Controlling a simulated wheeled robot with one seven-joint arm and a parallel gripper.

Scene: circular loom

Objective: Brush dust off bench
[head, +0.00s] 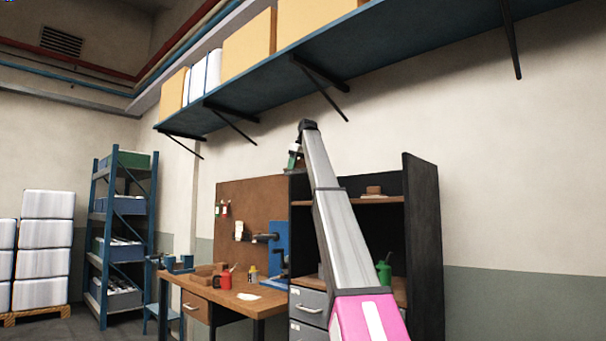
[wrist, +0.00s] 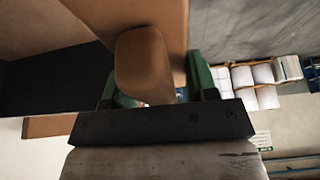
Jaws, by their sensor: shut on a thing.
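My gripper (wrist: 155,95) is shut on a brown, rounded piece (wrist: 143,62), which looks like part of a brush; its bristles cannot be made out. In the head view my gripper (head: 295,157) is mostly hidden behind my arm, high in front of the black shelf unit and well above the bench. The bench (head: 232,297) has a brown wooden top with a drawer and stands left of the shelf unit. A pale flat patch lies on its top; I cannot tell whether it is dust.
The black shelf unit (head: 424,240) holds a green can (head: 384,273). A long blue wall shelf (head: 270,85) runs overhead.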

